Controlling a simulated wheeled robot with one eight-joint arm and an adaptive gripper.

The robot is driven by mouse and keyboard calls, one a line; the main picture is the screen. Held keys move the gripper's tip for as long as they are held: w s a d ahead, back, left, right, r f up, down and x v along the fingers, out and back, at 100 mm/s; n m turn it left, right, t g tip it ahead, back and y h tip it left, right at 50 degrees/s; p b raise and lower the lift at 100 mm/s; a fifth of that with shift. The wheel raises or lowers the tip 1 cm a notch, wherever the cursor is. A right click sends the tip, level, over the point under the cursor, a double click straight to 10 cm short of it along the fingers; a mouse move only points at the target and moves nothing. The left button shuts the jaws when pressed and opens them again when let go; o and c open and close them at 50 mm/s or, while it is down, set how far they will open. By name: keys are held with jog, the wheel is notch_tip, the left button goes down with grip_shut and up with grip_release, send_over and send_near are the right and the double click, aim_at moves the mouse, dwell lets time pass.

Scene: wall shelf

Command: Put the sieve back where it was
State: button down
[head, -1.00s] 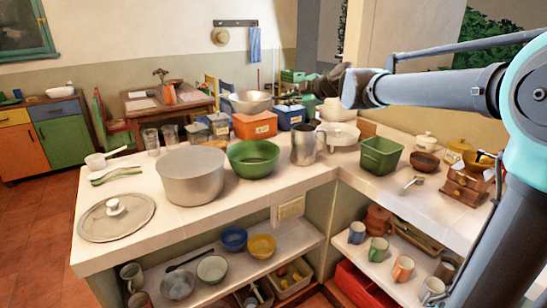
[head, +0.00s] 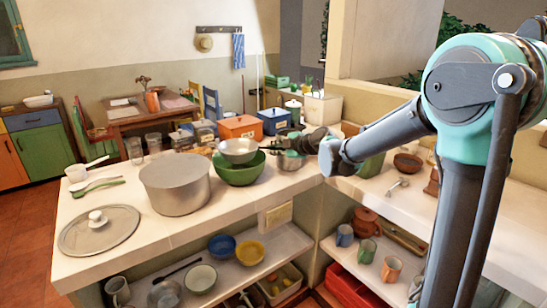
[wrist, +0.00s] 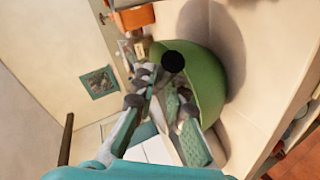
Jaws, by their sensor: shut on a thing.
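The sieve (head: 238,152) is a silvery round bowl shape at the green bowl (head: 240,173) on the white counter. In the head view it overlaps the green bowl's far rim; I cannot tell whether it touches. My gripper (head: 280,147) is just right of the sieve, shut on its handle side, with the handle mostly hidden. In the wrist view my fingers (wrist: 160,92) are beside the green bowl (wrist: 207,85). A black round shape (wrist: 173,62) shows in front of the bowl; the sieve's metal part is not clear there.
A large grey pot (head: 175,186) stands left of the green bowl, with a lid (head: 99,232) before it. A metal pitcher (head: 291,162) stands close under my gripper. Behind are orange (head: 240,127) and blue (head: 273,122) boxes. The front counter strip is clear.

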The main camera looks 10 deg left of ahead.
jog(key=shift+f, duration=1.75)
jog(key=c, duration=1.6)
grip_release()
jog(key=shift+o, duration=0.2)
jog(key=v, duration=1.2)
